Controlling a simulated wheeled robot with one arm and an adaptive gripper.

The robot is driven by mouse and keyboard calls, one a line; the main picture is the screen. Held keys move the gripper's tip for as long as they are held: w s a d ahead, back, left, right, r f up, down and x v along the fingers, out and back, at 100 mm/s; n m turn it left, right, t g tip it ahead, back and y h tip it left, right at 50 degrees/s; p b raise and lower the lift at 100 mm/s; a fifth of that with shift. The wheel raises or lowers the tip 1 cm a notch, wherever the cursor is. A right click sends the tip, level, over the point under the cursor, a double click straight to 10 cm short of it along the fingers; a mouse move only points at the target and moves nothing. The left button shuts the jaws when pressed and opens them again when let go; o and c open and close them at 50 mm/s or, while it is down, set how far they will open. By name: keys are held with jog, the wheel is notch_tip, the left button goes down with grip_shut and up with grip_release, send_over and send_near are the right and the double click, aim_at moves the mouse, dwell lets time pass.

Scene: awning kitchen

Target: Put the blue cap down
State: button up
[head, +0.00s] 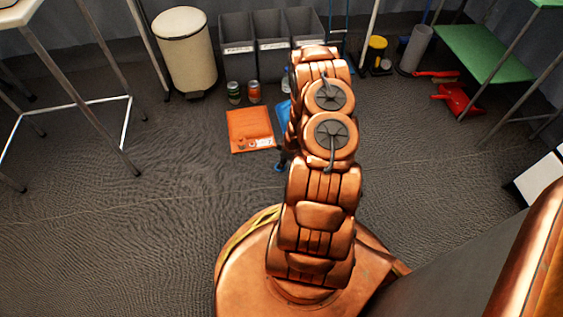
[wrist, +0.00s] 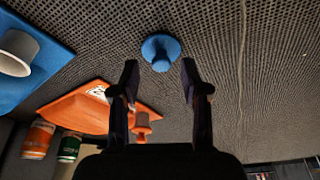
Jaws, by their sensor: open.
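The blue cap (wrist: 161,52), a wide round piece with a narrower raised middle, sits on the grey floor in the wrist view. It also shows in the head view as a small blue spot (head: 279,167) beside my arm. My gripper (wrist: 159,80) is open and empty. Its two fingers point toward the cap, which appears centred between and just beyond the fingertips, with no visible contact.
An orange mat (head: 251,128) lies left of my arm, with small items on it. A blue mat (wrist: 22,50) holds a whitish cup (wrist: 18,52). Two cans (head: 234,92) (head: 254,93) stand before grey bins (head: 237,65).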

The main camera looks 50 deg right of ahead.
jog(key=w+d+r+m+h+p, duration=0.15)
jog(key=d+r, duration=0.25)
jog(key=r, duration=0.7)
jog(key=d+r+h+p, duration=0.2)
jog(key=d+r+h, duration=0.1)
jog(key=r, duration=0.9)
jog(key=s+a+r+m+g+h, duration=0.1)
jog(key=a+r+m+g+h, duration=0.2)
jog(key=r, duration=1.3)
jog(key=s+a+r+g+y, duration=0.1)
jog(key=s+a+r, duration=0.3)
jog(key=s+a, duration=0.4)
jog(key=s+a+r+g+y, duration=0.1)
jog(key=s+a+r+y, duration=0.2)
jog(key=a, duration=1.4)
jog(key=s+a+r+g+y, duration=0.1)
jog(key=s+a+r+y, duration=0.1)
jog(key=s+a+r, duration=0.5)
jog(key=s+a, duration=0.5)
jog(key=s, duration=0.1)
jog(key=shift+a, duration=0.15)
jog(key=shift+s+r+m, duration=0.1)
jog(key=shift+m, duration=0.15)
